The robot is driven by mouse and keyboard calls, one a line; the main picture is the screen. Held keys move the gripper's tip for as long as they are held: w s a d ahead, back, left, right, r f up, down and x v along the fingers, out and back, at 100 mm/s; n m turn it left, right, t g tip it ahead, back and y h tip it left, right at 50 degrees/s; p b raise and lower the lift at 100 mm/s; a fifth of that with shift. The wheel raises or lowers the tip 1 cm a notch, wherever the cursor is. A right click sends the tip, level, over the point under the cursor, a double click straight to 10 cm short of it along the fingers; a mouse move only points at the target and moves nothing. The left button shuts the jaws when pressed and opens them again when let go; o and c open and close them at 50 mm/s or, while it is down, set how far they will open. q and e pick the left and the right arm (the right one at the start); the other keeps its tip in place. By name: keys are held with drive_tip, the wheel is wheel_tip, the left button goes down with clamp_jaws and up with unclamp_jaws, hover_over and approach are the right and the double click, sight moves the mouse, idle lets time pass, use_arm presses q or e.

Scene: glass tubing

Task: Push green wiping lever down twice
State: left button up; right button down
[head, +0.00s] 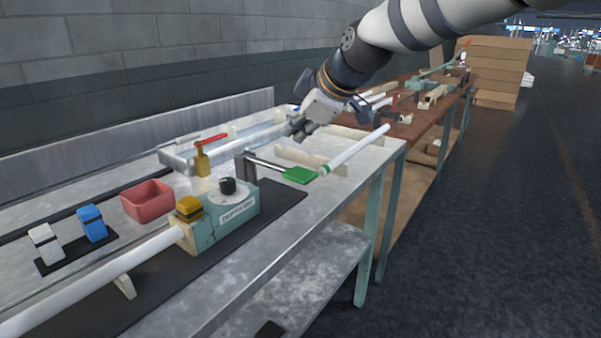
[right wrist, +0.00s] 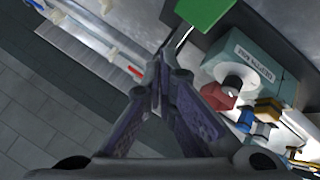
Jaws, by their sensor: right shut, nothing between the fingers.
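The paddle also shows at the top of the right wrist view (right wrist: 203,12). My right gripper (head: 297,128) is above and behind the paddle, over the back of the table, and does not touch it. In the right wrist view its fingers (right wrist: 160,62) are shut together and hold nothing. My left gripper is not in view.
A white tube (head: 357,150) with a green band ends beside the paddle. A long white tube (head: 95,280) lies at left.

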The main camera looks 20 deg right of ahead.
sight(298, 174)
idle(0.3)
drive_tip(key=shift+s+a+r, duration=0.1)
drive_tip(key=shift+a+r, duration=0.1)
drive_tip(key=shift+a, duration=0.1)
drive_tip(key=r, duration=0.3)
drive_tip(key=shift+d+r, duration=0.2)
drive_tip(key=shift+d, duration=0.1)
drive_tip(key=shift+f, duration=4.4)
drive_tip(key=shift+f, duration=0.1)
drive_tip(key=shift+f, duration=0.35)
